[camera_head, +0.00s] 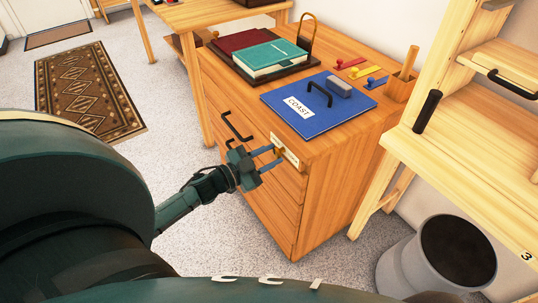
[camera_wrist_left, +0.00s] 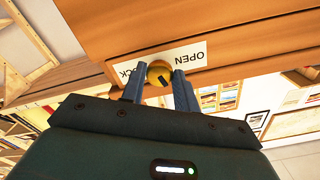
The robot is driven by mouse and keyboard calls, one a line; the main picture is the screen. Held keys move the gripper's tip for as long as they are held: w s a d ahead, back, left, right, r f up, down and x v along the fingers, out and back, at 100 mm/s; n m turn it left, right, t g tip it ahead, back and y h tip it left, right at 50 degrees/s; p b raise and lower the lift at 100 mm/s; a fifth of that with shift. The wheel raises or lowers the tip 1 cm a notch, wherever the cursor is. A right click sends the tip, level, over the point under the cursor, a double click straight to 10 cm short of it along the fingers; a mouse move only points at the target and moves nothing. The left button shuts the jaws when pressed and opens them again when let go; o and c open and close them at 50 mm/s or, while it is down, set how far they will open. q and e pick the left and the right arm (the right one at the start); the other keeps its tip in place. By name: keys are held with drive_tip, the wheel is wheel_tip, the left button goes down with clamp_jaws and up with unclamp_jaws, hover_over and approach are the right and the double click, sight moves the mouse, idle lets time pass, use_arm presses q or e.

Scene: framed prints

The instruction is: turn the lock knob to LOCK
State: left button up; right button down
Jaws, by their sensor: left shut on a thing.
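The lock knob (camera_wrist_left: 159,74) is a small round brass knob with a dark pointer mark, on the front of a wooden drawer cabinet. Behind it is a white label (camera_wrist_left: 188,58) reading OPEN on one side and LOCK, partly covered, on the other. In the head view the knob (camera_head: 277,152) sits near the cabinet's top right front corner. My left gripper (camera_head: 271,159) reaches it from the front, its two fingers on either side of the knob. The left wrist view shows the fingers (camera_wrist_left: 158,85) closed around the knob. My right gripper is not in view.
The wooden cabinet (camera_head: 262,205) has a black drawer handle (camera_head: 236,127) left of the label. A grey bin (camera_head: 405,262) and wooden shelf stand at right.

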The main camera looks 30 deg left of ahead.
use_arm(q)
drive_tip(key=m, duration=0.3)
drive_tip(key=shift+m, duration=0.4)
drive_tip(key=m, duration=0.2)
drive_tip(key=shift+m, duration=0.3)
drive_tip(key=m+b, duration=0.1)
drive_tip(key=m, duration=0.3)
drive_tip(key=shift+m, duration=0.8)
drive_tip(key=shift+r+m, duration=0.1)
drive_tip(key=shift+m, duration=0.2)
drive_tip(key=o, duration=0.9)
drive_tip(key=shift+o, duration=0.2)
drive_tip(key=v, duration=1.3)
